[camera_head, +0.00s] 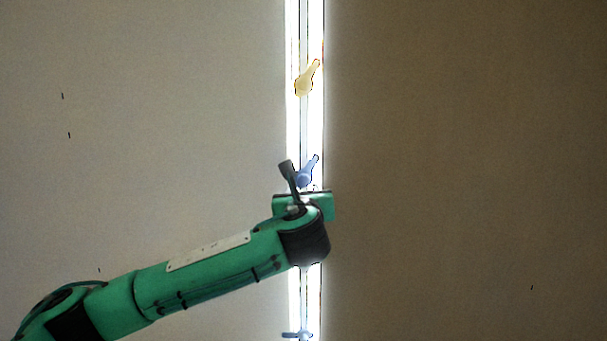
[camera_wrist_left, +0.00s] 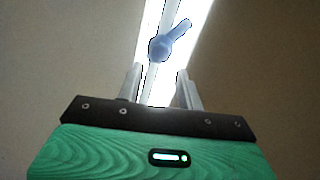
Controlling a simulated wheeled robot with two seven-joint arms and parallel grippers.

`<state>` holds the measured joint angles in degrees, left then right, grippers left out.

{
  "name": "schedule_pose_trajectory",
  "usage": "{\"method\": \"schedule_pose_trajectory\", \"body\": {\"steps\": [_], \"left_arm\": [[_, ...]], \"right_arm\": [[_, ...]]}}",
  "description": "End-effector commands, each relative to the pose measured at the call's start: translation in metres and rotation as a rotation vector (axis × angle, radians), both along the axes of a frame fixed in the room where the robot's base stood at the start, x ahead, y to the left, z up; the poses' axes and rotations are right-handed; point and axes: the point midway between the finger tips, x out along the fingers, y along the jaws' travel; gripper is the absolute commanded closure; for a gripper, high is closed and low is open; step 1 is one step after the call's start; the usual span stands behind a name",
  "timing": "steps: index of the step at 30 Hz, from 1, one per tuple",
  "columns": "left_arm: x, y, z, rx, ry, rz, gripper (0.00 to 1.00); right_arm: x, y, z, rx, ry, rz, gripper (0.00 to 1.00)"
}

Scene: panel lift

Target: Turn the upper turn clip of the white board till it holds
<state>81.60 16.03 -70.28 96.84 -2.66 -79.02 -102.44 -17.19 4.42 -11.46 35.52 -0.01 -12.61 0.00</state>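A bright white vertical strip (camera_head: 315,125) runs down the middle of the head view, with turn clips along it. A yellow clip (camera_head: 303,86) sits highest, its tab pointing up and right. A blue clip (camera_head: 305,178) is below it, its tab also up and right; it also shows in the left wrist view (camera_wrist_left: 160,48). My left gripper (camera_wrist_left: 160,80) is open. Its two fingers point toward the blue clip, which appears just beyond and between the tips, with nothing between them. In the head view my left gripper (camera_head: 298,187) partly overlaps the strip beside the blue clip. My right gripper is not shown.
A pale flat panel (camera_head: 150,130) fills the left and a browner panel (camera_head: 460,170) fills the right of the strip. Another bluish-grey clip (camera_head: 298,335) shows at the bottom edge, its tab roughly sideways. Space right of the strip looks clear.

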Motion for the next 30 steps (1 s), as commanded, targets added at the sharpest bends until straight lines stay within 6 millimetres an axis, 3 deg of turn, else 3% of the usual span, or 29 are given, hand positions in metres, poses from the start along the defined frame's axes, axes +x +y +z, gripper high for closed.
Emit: {"method": "schedule_pose_trajectory", "body": {"steps": [1,9,23,28,30], "left_arm": [[0.011,0.001,0.005,0.001,0.002,0.003,0.63],[0.050,0.000,0.002,0.000,0.001,0.001,0.63],[0.061,0.000,-0.001,0.000,0.000,-0.001,0.63],[0.061,0.000,-0.001,0.000,0.000,-0.001,0.93],[0.061,0.000,-0.001,-0.001,0.000,-0.001,0.95]], "right_arm": [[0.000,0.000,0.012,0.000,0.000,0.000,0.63],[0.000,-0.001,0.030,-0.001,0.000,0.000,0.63],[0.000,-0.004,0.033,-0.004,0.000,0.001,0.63],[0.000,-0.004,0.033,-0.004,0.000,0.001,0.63],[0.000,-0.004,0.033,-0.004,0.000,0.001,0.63]]}}
